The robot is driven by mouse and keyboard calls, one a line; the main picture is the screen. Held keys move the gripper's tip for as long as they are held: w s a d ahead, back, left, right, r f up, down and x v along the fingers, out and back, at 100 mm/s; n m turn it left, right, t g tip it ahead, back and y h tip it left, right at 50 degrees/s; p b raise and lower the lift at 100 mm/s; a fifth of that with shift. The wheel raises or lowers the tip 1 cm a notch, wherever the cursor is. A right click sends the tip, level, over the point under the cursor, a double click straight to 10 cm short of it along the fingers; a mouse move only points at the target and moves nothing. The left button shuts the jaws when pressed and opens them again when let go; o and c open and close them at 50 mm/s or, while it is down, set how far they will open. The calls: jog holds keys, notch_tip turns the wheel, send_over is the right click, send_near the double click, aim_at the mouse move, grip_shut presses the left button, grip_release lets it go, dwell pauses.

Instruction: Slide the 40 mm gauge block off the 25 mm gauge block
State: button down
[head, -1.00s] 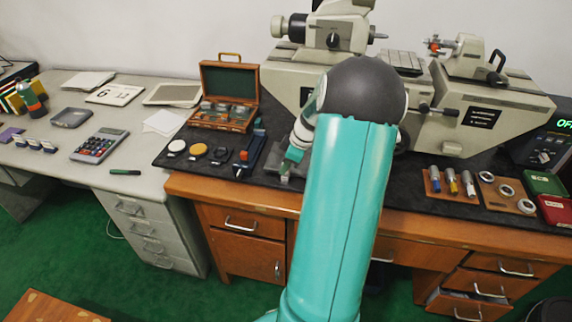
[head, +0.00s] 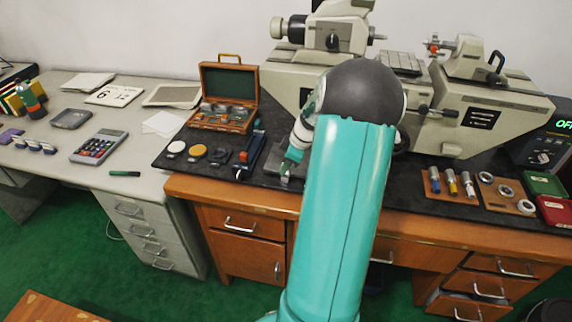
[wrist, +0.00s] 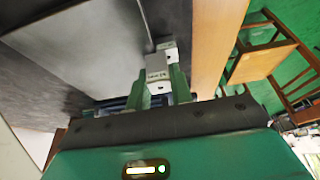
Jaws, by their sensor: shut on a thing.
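My gripper (wrist: 161,88) is shut on a pale grey gauge block with dark marking, the 40 mm gauge block (wrist: 157,66), as seen in the wrist view. One green finger is on each side of it. A second small pale block, seemingly the 25 mm gauge block (wrist: 168,46), shows just beyond it; the two look touching or very close. In the head view my gripper (head: 286,171) points down at a grey plate near the bench's front edge. The blocks are tiny there and partly hidden by the fingers.
An open wooden case (head: 228,100) stands behind, left of my arm. Round pads (head: 198,151) and a dark blue tool (head: 252,152) lie left of my gripper. A large grey measuring machine (head: 480,105) stands behind. The wooden bench edge (wrist: 212,45) is close to the blocks.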

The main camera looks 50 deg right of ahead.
jog(key=shift+r, duration=0.15)
jog(key=shift+d+r, duration=0.15)
jog(key=shift+r, duration=2.25)
